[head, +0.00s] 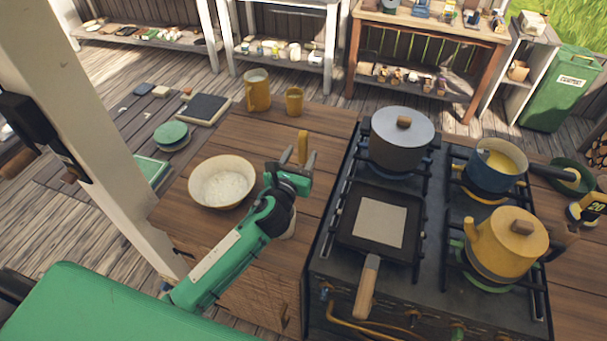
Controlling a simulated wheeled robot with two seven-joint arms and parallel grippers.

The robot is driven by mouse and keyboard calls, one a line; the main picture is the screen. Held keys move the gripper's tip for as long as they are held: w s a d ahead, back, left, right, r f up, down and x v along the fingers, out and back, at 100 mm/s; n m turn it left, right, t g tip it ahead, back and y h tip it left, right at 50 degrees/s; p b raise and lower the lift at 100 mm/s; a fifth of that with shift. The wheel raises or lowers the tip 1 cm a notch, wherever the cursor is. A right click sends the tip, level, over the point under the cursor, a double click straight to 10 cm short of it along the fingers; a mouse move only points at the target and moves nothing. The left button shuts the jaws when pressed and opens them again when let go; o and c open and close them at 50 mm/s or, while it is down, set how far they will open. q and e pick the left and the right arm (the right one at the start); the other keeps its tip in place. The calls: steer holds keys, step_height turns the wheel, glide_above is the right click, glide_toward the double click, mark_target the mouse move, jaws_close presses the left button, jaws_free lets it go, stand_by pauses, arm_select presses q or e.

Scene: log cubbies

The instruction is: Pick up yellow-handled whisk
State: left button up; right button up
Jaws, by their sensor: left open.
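A yellow upright handle (303,146), which looks like the whisk's, shows on the wooden counter (245,140) left of the stove. My left gripper (299,163) is open, and the handle shows between its two fingertips. I cannot tell whether the fingers touch it. The lower part of the whisk is hidden behind my gripper. A pale object (289,230), mostly covered by my wrist, shows just below. My right gripper is not in view.
A yellow jug (257,92) and a yellow mug (294,101) stand behind. The stove on the right carries a square pan (379,224), a grey pot (401,143), a blue pot (494,168) and a yellow kettle (506,243).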

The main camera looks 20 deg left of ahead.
arm_select(q)
steer(key=shift+w+r+p, duration=0.2)
steer(key=shift+w+p, duration=0.2)
steer(key=shift+w, duration=0.2)
steer(key=w+p, duration=0.1)
steer(key=w, duration=0.2)
steer(key=shift+w+f, duration=0.1)
steer(key=shift+w, duration=0.05)
steer(key=shift+w+f, duration=0.1)
steer(key=shift+w, duration=0.3)
jaws_close()
